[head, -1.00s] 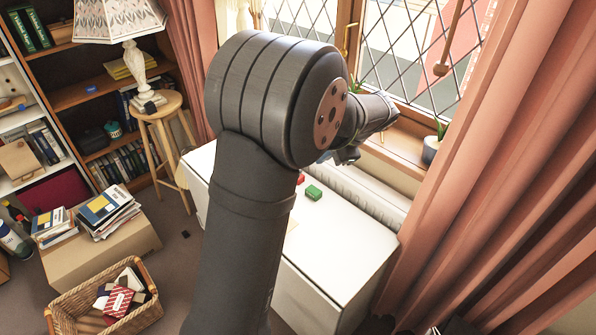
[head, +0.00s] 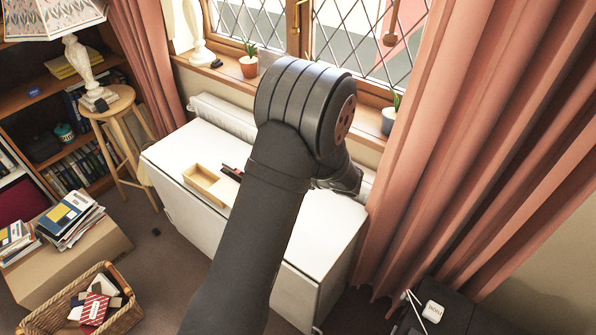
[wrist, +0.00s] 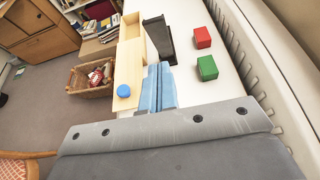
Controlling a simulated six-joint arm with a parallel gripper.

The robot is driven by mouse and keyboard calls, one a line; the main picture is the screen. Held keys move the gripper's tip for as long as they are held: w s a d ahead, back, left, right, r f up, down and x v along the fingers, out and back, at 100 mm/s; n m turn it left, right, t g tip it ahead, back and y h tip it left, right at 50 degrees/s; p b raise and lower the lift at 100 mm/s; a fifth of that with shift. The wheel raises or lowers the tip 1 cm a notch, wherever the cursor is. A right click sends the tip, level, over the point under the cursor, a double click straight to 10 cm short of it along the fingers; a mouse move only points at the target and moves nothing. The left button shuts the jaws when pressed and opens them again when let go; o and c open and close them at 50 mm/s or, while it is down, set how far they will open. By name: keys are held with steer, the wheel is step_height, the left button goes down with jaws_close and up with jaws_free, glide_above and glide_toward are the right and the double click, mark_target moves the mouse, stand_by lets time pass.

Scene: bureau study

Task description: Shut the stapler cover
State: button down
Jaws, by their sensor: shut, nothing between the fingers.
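The stapler (wrist: 157,40) is a long dark object on the white table, beside the wooden tray, in the wrist view. In the head view only a small dark part of it (head: 231,174) shows by the tray, left of my arm. I cannot tell how far its cover is raised. My gripper (wrist: 159,67) has light blue fingers lying side by side, shut and empty. In the wrist view their tips point at the near end of the stapler; I cannot tell whether they touch it. In the head view my arm hides the fingers.
A wooden tray (head: 203,180) lies left of the stapler. A red block (wrist: 202,37) and a green block (wrist: 207,67) lie right of the stapler. The white table (head: 322,245) has clear room at its right.

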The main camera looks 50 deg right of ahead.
steer(key=w, duration=0.6)
steer(key=shift+r, duration=0.3)
